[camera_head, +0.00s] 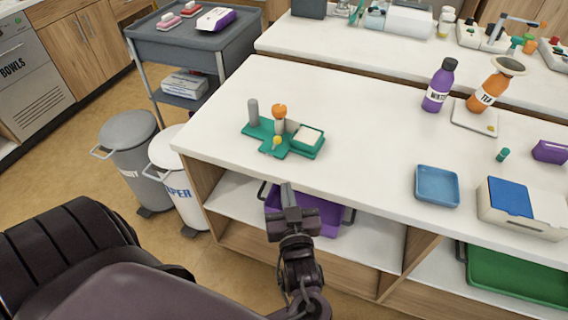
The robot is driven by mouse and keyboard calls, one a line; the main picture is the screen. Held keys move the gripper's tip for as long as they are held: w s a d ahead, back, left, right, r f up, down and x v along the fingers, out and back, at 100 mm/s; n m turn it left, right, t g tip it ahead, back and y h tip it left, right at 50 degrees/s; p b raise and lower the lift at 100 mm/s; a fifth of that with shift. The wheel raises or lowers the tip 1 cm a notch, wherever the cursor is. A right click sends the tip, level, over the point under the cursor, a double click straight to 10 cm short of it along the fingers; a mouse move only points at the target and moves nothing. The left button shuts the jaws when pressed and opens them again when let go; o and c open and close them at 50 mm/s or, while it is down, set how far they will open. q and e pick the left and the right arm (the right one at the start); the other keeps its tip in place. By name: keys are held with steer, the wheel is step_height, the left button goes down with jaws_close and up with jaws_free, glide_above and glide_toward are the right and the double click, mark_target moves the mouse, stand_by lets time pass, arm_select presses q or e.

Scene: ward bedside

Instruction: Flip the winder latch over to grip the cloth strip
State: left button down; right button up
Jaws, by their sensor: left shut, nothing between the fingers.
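The winder (270,139) has a green base and stands near the left end of the white counter. It carries a grey post (253,113), an upright part with an orange top (279,111) and a small yellow knob (277,141). A pale flat piece (308,136), perhaps the cloth strip, lies in the green holder at its right. I cannot tell which way the latch lies. My left gripper (287,187) is shut and empty, at the counter's front edge on the near side of the winder, apart from it. My right gripper is out of view.
A blue tray (437,186) and an open box with a blue top (508,196) are to the right. A purple bottle (439,84) and an orange bottle (488,92) stand farther back. The counter between winder and blue tray is clear. A purple bin (342,214) sits below.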

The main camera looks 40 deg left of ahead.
mark_target(277, 142)
arm_select(q)
steer(key=p+x, duration=0.2)
steer(key=x, duration=1.1)
steer(key=shift+w, duration=0.1)
steer(key=shift+a+r, duration=0.1)
steer(key=shift+a+r+n+p, duration=0.1)
steer(key=shift+n+p, duration=0.2)
steer(key=shift+p, duration=0.15)
